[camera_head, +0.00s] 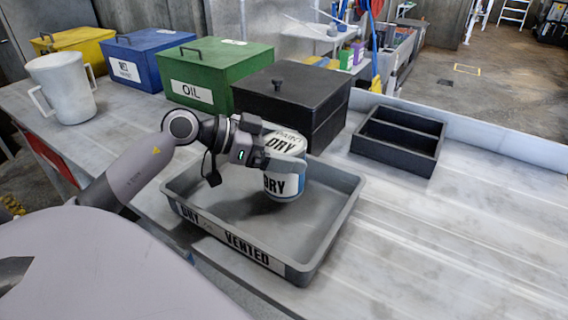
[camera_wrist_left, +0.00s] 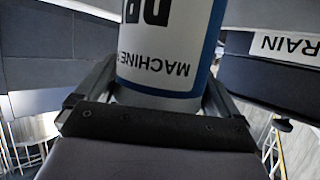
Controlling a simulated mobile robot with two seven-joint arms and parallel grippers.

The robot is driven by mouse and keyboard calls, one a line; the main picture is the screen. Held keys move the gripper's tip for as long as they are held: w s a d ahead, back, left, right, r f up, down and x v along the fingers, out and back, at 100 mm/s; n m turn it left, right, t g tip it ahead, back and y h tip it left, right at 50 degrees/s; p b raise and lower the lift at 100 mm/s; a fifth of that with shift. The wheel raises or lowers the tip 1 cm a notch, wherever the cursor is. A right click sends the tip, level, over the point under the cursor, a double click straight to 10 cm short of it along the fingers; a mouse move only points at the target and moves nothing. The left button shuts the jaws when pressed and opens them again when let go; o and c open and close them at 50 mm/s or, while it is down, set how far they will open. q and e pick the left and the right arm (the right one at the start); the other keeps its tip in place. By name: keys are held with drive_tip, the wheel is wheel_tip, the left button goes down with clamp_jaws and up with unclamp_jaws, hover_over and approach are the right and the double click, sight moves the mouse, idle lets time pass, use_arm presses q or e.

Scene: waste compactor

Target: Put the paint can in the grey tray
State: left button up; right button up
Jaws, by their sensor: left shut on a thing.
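The paint can (camera_head: 284,185) is white and blue with "DRY" lettering. It stands roughly upright over the inside of the grey tray (camera_head: 333,238), which is labelled "DRY VENTED". My left gripper (camera_head: 283,160) is shut around the can's side. In the left wrist view the can (camera_wrist_left: 160,62) fills the space between the fingers of the left gripper (camera_wrist_left: 158,100). Whether the can's base touches the tray floor I cannot tell for sure. My right gripper is not in view.
A black lidded box (camera_head: 290,100) stands just behind the tray. Green (camera_head: 215,75), blue (camera_head: 146,60) and yellow (camera_head: 75,44) bins and a white jug (camera_head: 63,90) line the back left. A black divided tray (camera_head: 399,140) sits right. The bench's right side is clear.

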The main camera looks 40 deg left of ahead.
use_arm(q)
drive_tip(key=shift+f, duration=1.6)
drive_tip(key=o, duration=1)
drive_tip(key=shift+f, duration=0.25)
drive_tip(key=shift+r, duration=0.1)
drive_tip(key=shift+s+a+r, duration=0.1)
drive_tip(key=v, duration=1.1)
drive_tip(key=shift+s+a+r, duration=0.2)
drive_tip(key=shift+s, duration=0.15)
